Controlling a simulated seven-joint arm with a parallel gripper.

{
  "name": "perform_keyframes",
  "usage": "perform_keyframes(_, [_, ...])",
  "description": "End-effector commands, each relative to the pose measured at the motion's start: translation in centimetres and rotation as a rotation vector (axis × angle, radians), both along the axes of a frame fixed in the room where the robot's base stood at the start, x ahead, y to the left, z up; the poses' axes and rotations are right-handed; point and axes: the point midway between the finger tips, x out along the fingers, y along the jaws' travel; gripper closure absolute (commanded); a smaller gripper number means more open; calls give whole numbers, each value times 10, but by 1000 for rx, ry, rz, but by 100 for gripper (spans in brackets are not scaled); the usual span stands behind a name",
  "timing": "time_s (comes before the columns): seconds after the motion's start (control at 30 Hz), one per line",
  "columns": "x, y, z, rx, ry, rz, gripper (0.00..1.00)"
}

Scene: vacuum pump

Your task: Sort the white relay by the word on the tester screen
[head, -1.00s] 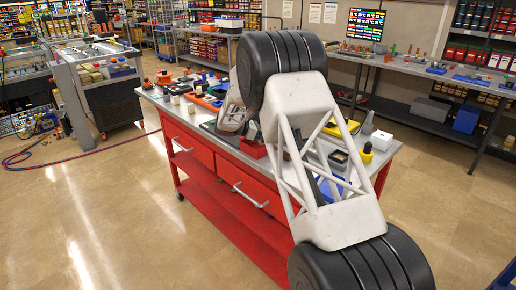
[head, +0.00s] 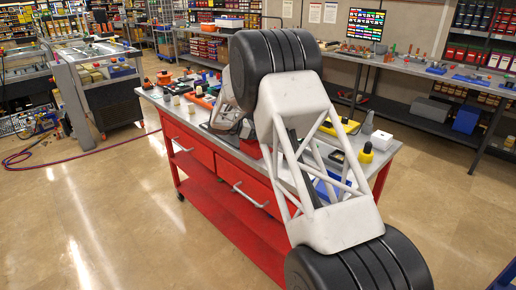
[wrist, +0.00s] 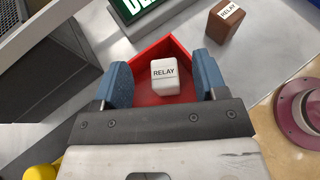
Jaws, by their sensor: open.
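The white relay (wrist: 165,77), marked RELAY, stands in a red tray (wrist: 147,58) in the wrist view. My gripper (wrist: 162,66) is open, with one blue finger on each side of the relay. Clear gaps show between the fingers and the relay, so nothing is held. The tester screen (wrist: 137,8) is a green panel at the top edge; it is cut off, and only the start of its word, apparently "DE", shows. In the head view my arm hides the relay and most of the gripper.
A brown block marked RELAY (wrist: 225,20) stands right of the tray. A dark box (wrist: 42,75) is at left and a dark red round part (wrist: 303,112) at right.

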Motion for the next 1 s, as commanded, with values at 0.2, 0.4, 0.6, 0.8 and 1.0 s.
perform_keyframes(0.2, [-7, 26, 11, 1, -1, 1, 34])
perform_keyframes(0.4, [-11, 41, 18, 0, -1, 0, 34])
perform_keyframes(0.6, [-12, 45, 20, 0, 0, -1, 34])
perform_keyframes(0.8, [-12, 45, 20, 0, 0, -1, 34])
perform_keyframes(1.0, [-12, 45, 20, 0, 0, -1, 34])
